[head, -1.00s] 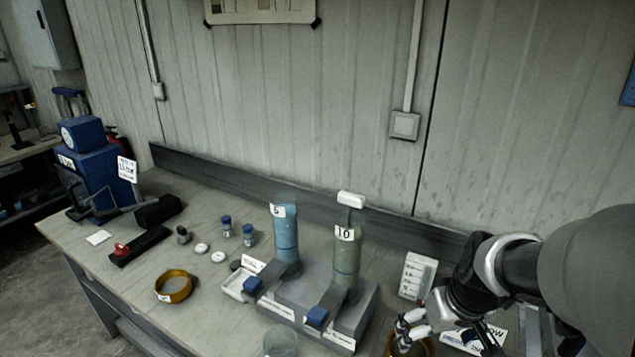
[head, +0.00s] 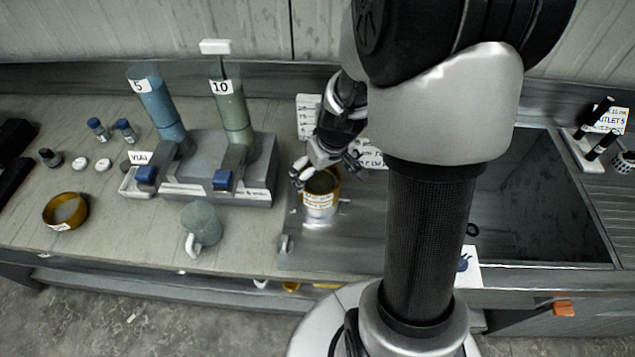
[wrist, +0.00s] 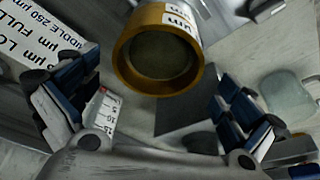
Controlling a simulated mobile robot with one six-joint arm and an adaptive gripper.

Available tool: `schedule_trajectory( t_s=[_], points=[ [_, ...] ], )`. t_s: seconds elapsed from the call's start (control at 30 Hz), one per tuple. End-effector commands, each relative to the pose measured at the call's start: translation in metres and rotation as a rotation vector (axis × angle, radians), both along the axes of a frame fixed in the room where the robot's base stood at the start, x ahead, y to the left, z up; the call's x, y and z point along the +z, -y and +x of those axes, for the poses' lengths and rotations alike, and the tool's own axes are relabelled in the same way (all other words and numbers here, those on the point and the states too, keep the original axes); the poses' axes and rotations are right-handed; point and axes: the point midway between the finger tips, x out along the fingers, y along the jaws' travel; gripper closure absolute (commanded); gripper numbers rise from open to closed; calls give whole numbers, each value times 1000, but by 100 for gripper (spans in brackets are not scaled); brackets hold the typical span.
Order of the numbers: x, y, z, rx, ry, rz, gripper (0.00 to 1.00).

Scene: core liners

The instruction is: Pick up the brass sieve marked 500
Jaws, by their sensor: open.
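A brass sieve (head: 322,181) sits on top of a pale cylinder on the grey stand to the right of the two columns. In the wrist view this brass sieve (wrist: 158,76) shows as a round rim with a dark mesh and a white label. I can make out "µm" on the label but not the number. My gripper (head: 328,168) is open just above and behind this sieve. In the wrist view my gripper (wrist: 155,115) has its fingers spread wide with nothing between the tips. A second brass sieve (head: 66,212) lies at the left of the bench; its label is unreadable.
Two columns, a blue one marked 5 (head: 158,108) and a green one marked 10 (head: 232,112), stand left of my gripper. A clear jug (head: 203,224) stands in front of them. A dark sunken basin (head: 545,210) lies at right. A white scale card (head: 309,115) stands behind.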

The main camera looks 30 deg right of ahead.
Motion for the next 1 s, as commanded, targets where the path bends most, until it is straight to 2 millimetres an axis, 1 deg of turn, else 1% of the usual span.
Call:
schedule_trajectory(
  t_s=[0.1, 0.2, 0.3, 0.4, 0.6, 1.0],
  points=[
    [-19, 1, 6, -1, -4, 2, 0],
    [-34, 2, 11, 0, -4, 1, 0],
    [-43, 2, 14, -1, -3, 1, 0],
    [-46, 2, 16, 0, -1, 0, 0],
    [-45, 2, 16, 0, 0, 0, 0],
    [-45, 2, 15, -1, -1, 1, 27]
  ],
)
